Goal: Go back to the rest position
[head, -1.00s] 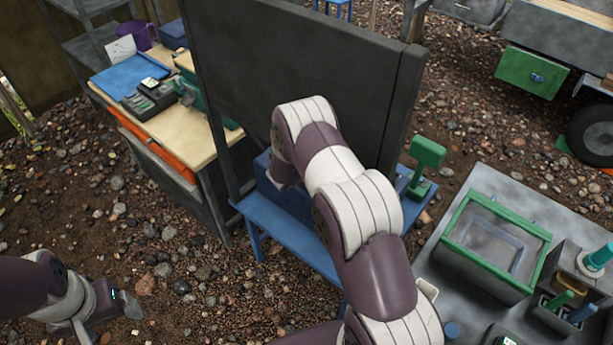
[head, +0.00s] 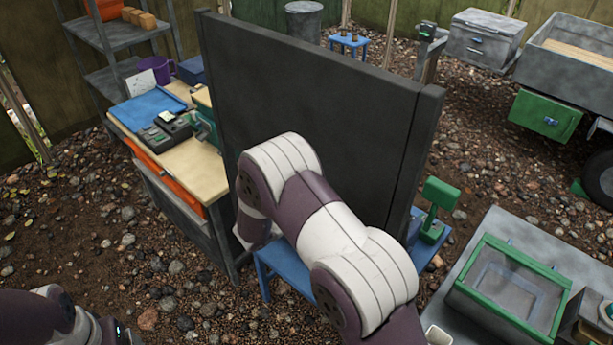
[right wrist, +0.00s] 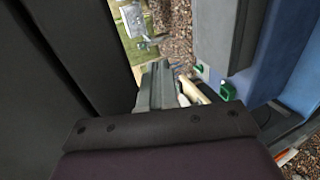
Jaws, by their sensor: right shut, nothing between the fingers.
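My right arm (head: 330,235) comes in from the bottom right and bends down to the left in front of a large dark upright panel (head: 320,100). In the head view its hand is hidden behind the arm links. In the right wrist view my right gripper (right wrist: 158,88) is shut and holds nothing. A dark panel fills the left of that view and a blue surface (right wrist: 285,60) lies to the right. My left gripper (head: 112,332) is at the bottom left, low over the gravel. Its fingers are cut off by the frame edge.
A blue stand (head: 285,268) lies under my right arm. A green-handled device (head: 438,205) and a green-rimmed box (head: 510,285) are at the right. Gravel at the left is open.

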